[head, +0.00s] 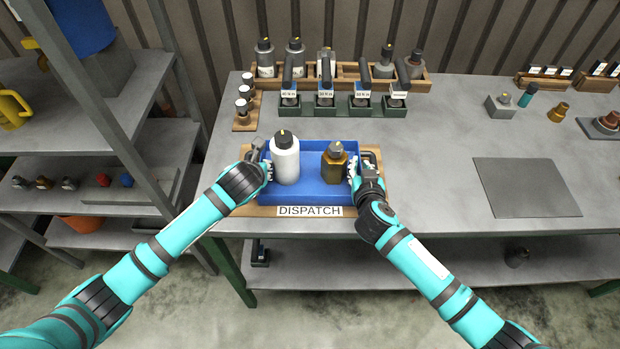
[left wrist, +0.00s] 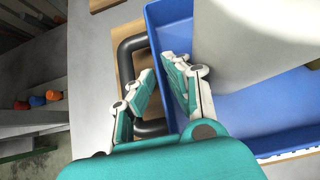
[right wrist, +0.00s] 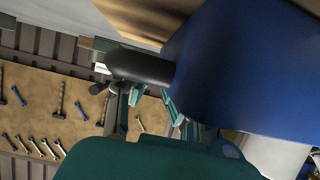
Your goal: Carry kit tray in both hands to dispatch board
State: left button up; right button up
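The blue kit tray (head: 310,197) is over the wooden dispatch board (head: 377,205), above the DISPATCH label (head: 310,211), and looks level. I cannot tell any small gap below it. A white bottle (head: 286,163) and a brown bottle (head: 335,165) stand upright in it. My left gripper (head: 266,170) is at the left end, its fingers apart beside the black handle (left wrist: 124,62) and the tray wall. My right gripper (head: 353,172) is at the right end, its fingers apart near the other handle (right wrist: 140,67). Neither gripper looks closed on a handle.
Behind the tray stand a green rack (head: 345,109) of labelled tools and a wooden rack (head: 348,72) of bottles. A small wooden stand (head: 247,122) is at the back left. A dark mat (head: 525,187) lies to the right, with clear grey tabletop (head: 430,160) between.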

pick_arm(q)
jog(key=shift+o, duration=1)
jog(key=shift+s+r, duration=0.1)
pick_arm(e)
jog(key=shift+o, duration=1)
jog(key=shift+s+r, duration=0.1)
pick_arm(q)
jog(key=v, duration=0.7)
jog(key=shift+s+r, duration=0.3)
jog(key=shift+r, duration=0.05)
pick_arm(e)
jog(key=v, duration=1.1)
jog(key=shift+s+r, duration=0.1)
jog(key=shift+s, duration=0.3)
